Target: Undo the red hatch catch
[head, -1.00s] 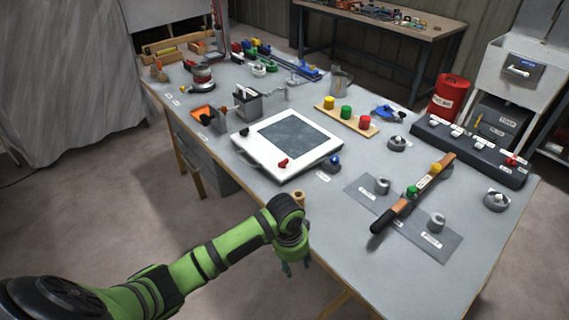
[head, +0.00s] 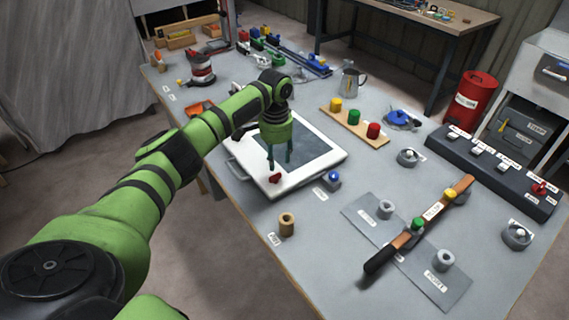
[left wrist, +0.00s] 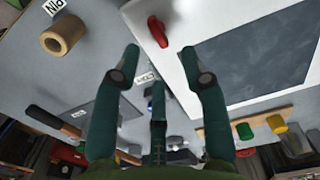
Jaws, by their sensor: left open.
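The red hatch catch (head: 276,179) sits on the near corner of a white-framed hatch (head: 318,168) with a dark grey panel. My left gripper (head: 279,162) is over the hatch frame beside the catch, fingers pointing down, open and empty. In the left wrist view the red catch (left wrist: 158,31) shows just beyond the open fingertips (left wrist: 160,53), between them and apart from them. The white frame (left wrist: 208,75) and dark panel lie to its right. My right gripper is not in view.
A tan ring (head: 287,224) and a blue-topped knob (head: 333,180) stand near the hatch. Coloured knobs on a wooden strip (head: 341,124) are behind it. A long-handled bar (head: 412,232) crosses a grey plate to the right.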

